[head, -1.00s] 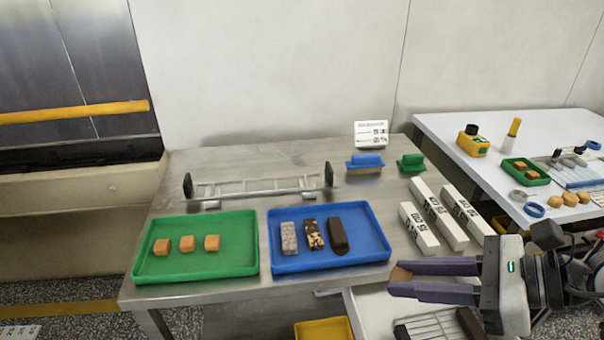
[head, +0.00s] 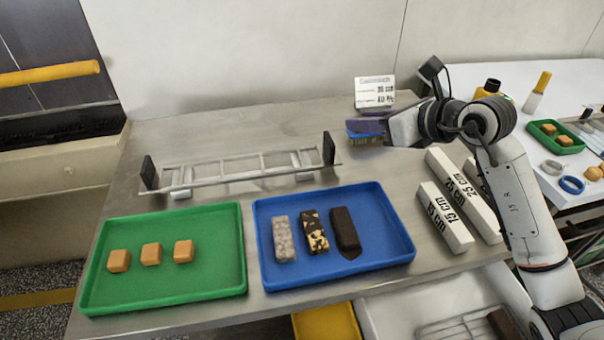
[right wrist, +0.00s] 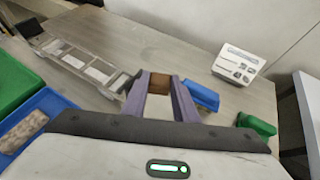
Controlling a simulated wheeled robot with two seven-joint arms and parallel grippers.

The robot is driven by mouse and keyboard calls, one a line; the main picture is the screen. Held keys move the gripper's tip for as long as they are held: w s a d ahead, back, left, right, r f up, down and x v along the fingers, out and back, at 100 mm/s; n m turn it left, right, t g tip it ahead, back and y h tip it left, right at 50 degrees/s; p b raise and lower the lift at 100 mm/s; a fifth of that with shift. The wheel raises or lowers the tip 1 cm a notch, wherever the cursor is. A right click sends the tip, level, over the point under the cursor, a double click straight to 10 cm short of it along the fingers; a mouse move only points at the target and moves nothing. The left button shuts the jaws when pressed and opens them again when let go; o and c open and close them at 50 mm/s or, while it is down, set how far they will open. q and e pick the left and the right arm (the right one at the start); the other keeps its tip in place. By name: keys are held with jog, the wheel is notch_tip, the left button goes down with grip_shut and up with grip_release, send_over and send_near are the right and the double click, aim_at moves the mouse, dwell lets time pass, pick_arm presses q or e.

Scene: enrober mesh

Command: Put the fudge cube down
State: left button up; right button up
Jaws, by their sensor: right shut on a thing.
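My right gripper (head: 355,126) reaches in from the right over the back of the steel table. It also shows in the right wrist view (right wrist: 160,84), with its purple fingers shut on a brown fudge cube (right wrist: 160,80). In the head view I cannot make out the held cube clearly. A blue-handled brush (right wrist: 202,95) is just right of the fingers in the right wrist view. Three other fudge cubes (head: 151,254) sit in a row in the green tray (head: 165,296). My left gripper is not in view.
A metal mesh frame (head: 240,172) with black end plates stands left of the gripper. A blue tray (head: 330,274) holds three bars. White length blocks (head: 446,217) lie at the right. A sign (head: 375,92) stands at the back. Bare steel lies between the frame and gripper.

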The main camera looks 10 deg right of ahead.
aim_at(358, 165)
jog(key=shift+w+f, duration=0.15)
jog(key=shift+w, duration=0.35)
notch_tip(358, 165, down, 9)
jog(key=shift+w+d+f, duration=0.1)
jog(key=shift+w+f, duration=0.05)
jog(key=shift+f, duration=0.05)
jog(key=shift+f, duration=0.2)
jog(key=o, duration=0.5)
jog(key=shift+o, duration=0.2)
jog(key=shift+r, duration=0.1)
